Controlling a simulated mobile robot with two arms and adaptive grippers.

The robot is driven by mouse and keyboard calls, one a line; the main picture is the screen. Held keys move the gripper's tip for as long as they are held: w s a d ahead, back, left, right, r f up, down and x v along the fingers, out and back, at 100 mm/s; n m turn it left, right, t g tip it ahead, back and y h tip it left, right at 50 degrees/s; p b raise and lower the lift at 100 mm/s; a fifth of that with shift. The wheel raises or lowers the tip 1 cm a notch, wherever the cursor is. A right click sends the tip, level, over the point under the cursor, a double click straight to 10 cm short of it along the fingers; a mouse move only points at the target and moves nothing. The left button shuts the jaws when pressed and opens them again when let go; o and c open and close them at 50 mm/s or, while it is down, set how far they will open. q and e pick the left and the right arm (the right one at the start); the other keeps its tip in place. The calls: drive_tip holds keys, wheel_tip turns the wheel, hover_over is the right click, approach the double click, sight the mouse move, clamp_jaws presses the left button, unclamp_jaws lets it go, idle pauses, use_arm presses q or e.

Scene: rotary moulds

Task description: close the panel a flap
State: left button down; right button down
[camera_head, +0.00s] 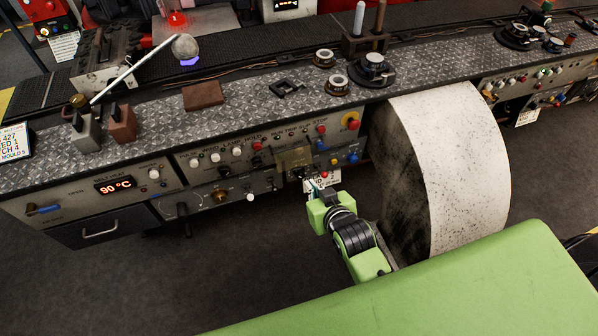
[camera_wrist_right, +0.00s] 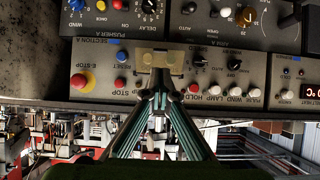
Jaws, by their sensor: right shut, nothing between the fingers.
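The panel A flap (camera_head: 293,159) is a small yellowish, see-through cover on the front control panel, between the white knobs and the red and blue buttons. Its lower edge lies near a dark switch. It also shows in the right wrist view (camera_wrist_right: 154,58), at the top middle, just beyond my fingertips. I cannot tell its exact angle. My right gripper (camera_head: 316,189) is shut and empty, in front of and below the flap. In the right wrist view its fingertips (camera_wrist_right: 159,74) come together at the flap's edge; I cannot tell whether they touch. My left gripper is not in view.
A yellow-ringed red stop button (camera_head: 350,121) sits right of the flap. A large pale drum (camera_head: 455,160) stands close on the right. A drawer (camera_head: 100,226) is at lower left. The floor in front is clear.

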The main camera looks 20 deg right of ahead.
approach(295, 160)
drive_tip(key=w+f, duration=0.3)
drive_tip(key=f, duration=0.2)
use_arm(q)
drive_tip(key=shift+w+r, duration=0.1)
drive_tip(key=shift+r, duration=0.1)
use_arm(e)
drive_tip(key=shift+a+f, duration=0.1)
drive_tip(key=shift+f, duration=0.05)
